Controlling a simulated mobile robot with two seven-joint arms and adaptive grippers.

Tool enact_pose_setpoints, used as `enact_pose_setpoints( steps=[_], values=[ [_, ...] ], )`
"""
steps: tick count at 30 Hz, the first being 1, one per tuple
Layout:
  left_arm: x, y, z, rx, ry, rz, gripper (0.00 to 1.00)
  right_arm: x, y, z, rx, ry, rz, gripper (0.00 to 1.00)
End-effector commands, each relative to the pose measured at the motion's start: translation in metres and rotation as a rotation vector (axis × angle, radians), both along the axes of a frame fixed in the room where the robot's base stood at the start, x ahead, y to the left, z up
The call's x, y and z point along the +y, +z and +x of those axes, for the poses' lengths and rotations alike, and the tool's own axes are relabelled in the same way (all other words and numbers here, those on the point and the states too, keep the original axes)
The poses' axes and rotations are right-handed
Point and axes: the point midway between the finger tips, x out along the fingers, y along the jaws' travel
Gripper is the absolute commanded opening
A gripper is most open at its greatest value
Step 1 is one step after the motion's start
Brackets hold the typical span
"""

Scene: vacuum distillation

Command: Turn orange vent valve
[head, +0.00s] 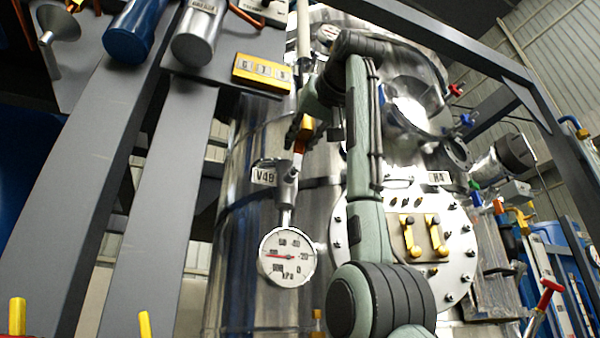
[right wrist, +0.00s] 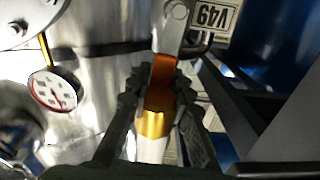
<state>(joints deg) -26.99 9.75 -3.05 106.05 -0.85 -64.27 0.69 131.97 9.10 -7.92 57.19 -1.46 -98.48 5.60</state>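The orange vent valve handle (head: 304,134) shows beside the V49 tag, above the pressure gauge, on the steel vessel. In the right wrist view the handle (right wrist: 160,90) is orange at its far end and yellow nearer the camera. My right gripper (head: 300,128) is at the handle. In the right wrist view the two dark fingers (right wrist: 162,88) lie along both sides of it, and the handle fills the space between them. The fingers look closed on it. The valve stem behind the handle is partly hidden. My left gripper is not in view.
A round kPa gauge (head: 287,257) hangs below the V49 tag (head: 264,176). A flanged plate (head: 458,230) with yellow handles is to the right, partly behind my right arm. Grey frame beams (head: 168,200) stand at the left. A yellow-framed display (head: 262,73) is above.

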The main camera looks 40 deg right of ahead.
Motion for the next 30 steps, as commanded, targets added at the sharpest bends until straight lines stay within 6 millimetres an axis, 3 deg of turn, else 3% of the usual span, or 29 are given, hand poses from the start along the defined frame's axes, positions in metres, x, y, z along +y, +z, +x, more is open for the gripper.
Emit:
enact_pose_setpoints(
  steps=[4,14,17,30],
  values=[
    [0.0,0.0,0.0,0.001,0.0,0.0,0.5,0.0,0.0,0.0,0.0,0.0,0.0,0.4],
    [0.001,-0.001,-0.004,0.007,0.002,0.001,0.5,0.001,0.0,-0.004,-0.001,0.0,0.001,0.4],
    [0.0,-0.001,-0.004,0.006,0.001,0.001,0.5,0.003,0.001,-0.015,-0.003,0.0,0.0,0.4],
    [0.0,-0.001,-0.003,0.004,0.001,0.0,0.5,0.024,0.001,-0.099,-0.002,0.001,0.0,0.4]
  ],
)
